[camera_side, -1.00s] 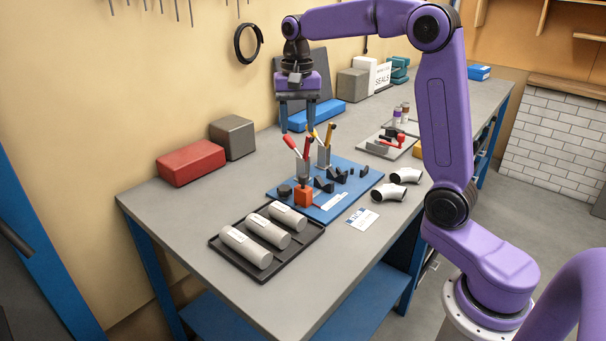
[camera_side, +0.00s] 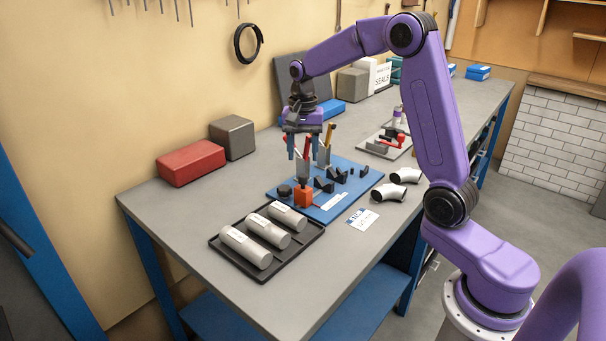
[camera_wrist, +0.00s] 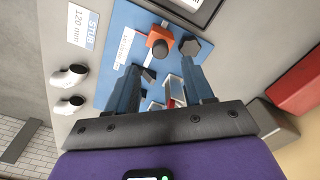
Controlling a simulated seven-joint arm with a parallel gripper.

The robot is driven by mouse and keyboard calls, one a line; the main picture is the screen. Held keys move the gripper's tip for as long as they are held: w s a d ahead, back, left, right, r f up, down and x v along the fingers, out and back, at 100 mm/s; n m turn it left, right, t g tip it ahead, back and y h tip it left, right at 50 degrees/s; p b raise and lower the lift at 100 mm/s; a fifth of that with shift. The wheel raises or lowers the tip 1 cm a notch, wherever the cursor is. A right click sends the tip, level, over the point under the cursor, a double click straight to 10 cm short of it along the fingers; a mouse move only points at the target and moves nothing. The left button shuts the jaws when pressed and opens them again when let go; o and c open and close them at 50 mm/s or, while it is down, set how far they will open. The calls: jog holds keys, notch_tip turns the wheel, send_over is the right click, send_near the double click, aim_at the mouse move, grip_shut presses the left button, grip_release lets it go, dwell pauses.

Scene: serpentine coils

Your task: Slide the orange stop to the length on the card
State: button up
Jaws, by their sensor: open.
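The orange stop (camera_side: 303,195) stands upright on the blue board (camera_side: 345,203), near the board's left part. In the wrist view the orange stop (camera_wrist: 158,42) has a dark round knob on top and sits on a pale rail with a scale strip (camera_wrist: 126,45). The card (camera_side: 362,219) lies on the bench beside the board. In the wrist view the card (camera_wrist: 84,26) reads "STUB 120 mm". My gripper (camera_side: 306,152) is open and empty, pointing down above the board's back part. In the wrist view its fingers (camera_wrist: 165,80) are apart, with the stop beyond their tips.
A black tray (camera_side: 285,266) with several grey cylinders is in front of the board. Cups with screwdrivers (camera_side: 324,155) stand behind the stop, close to my gripper. Two pipe elbows (camera_side: 390,191) lie right of the board. A red box (camera_side: 191,163) sits at the back left.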

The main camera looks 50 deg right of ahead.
aim_at(303, 175)
notch_tip(303, 175, down, 7)
jog(key=shift+f, duration=0.1)
dwell(0.4)
